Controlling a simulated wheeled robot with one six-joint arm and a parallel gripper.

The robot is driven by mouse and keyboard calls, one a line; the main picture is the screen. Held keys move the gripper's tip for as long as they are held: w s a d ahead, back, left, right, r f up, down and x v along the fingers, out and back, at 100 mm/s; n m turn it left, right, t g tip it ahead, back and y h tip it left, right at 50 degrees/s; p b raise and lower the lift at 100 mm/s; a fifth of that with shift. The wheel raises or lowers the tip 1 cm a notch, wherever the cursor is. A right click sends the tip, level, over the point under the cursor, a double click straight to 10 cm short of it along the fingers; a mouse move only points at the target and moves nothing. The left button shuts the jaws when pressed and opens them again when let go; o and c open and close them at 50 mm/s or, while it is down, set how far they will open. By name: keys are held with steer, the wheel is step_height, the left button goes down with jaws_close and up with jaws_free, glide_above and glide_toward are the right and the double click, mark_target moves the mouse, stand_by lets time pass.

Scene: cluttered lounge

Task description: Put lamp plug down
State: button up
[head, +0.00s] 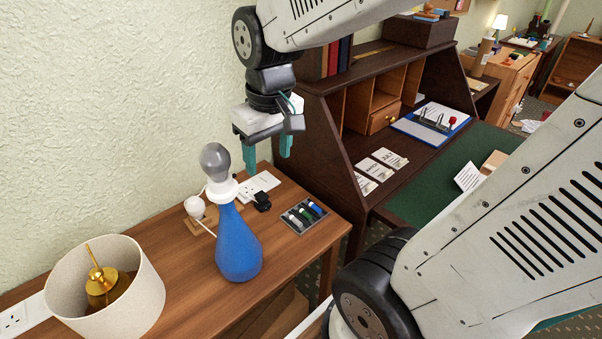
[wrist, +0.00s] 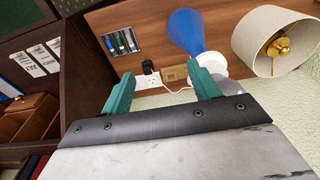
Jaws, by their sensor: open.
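The white lamp plug (head: 195,207), as I take it, sits with its white cord by a wooden block (head: 204,225) on the side table, left of the blue lamp (head: 238,245). The block (wrist: 174,74) and part of the cord (wrist: 177,90) show in the wrist view; I cannot make out the plug there. My gripper (head: 268,158) is open, pointing down above the table's back edge, behind and right of the lamp's grey bulb.
A white socket strip (head: 258,185) with a black plug (head: 262,201) lies below my gripper. A marker tray (head: 304,215) is to the right, the lampshade (head: 140,285) at front left. A dark desk (head: 334,185) stands close on the right, the wall behind.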

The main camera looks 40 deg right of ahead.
steer(key=s+a+r, duration=0.2)
steer(key=s, duration=0.9)
steer(key=shift+s+r, duration=0.25)
steer(key=shift+r, duration=0.15)
